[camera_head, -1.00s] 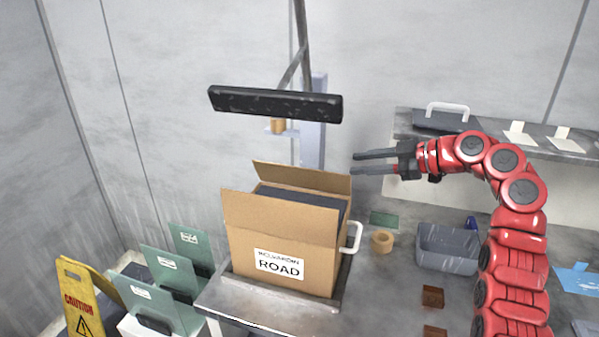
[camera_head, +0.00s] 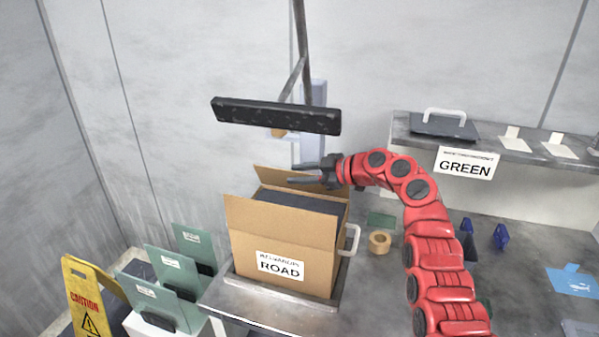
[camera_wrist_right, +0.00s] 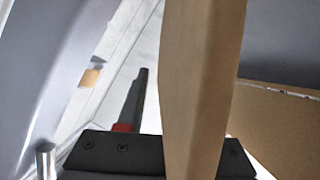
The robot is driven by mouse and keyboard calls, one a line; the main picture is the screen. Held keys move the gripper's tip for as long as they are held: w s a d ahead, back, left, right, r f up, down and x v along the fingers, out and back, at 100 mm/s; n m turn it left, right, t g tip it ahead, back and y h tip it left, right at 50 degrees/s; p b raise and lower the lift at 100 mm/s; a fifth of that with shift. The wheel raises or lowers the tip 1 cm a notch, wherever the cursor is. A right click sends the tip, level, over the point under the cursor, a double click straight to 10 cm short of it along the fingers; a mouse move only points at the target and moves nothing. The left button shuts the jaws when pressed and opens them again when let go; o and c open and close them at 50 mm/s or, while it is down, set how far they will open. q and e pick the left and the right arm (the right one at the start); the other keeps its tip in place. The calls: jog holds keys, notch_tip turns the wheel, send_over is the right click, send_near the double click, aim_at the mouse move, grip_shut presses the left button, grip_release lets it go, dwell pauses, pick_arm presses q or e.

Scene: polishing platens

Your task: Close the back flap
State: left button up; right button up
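A cardboard box (camera_head: 240,250) labelled ROAD stands on a metal platform, with a dark item (camera_head: 295,199) inside. Its back flap (camera_head: 270,177) stands up, leaning slightly back, and its front flap (camera_head: 280,220) stands up too. My right gripper (camera_head: 303,174) is open at the back flap's top edge, fingers pointing left. In the right wrist view the flap (camera_wrist_right: 200,70) crosses close in front of the gripper. One finger (camera_wrist_right: 135,100) shows left of it; the other is hidden behind it. I cannot tell whether they touch. My left gripper is not in view.
A black bar (camera_head: 275,115) hangs above the box on a post. A white handle (camera_head: 351,240) sits at the box's right side. A tape roll (camera_head: 380,242) lies on the table. Green plates (camera_head: 170,268) and a yellow caution sign (camera_head: 85,300) stand left.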

jog(key=shift+c, duration=0.3)
grip_shut()
dwell(1.2)
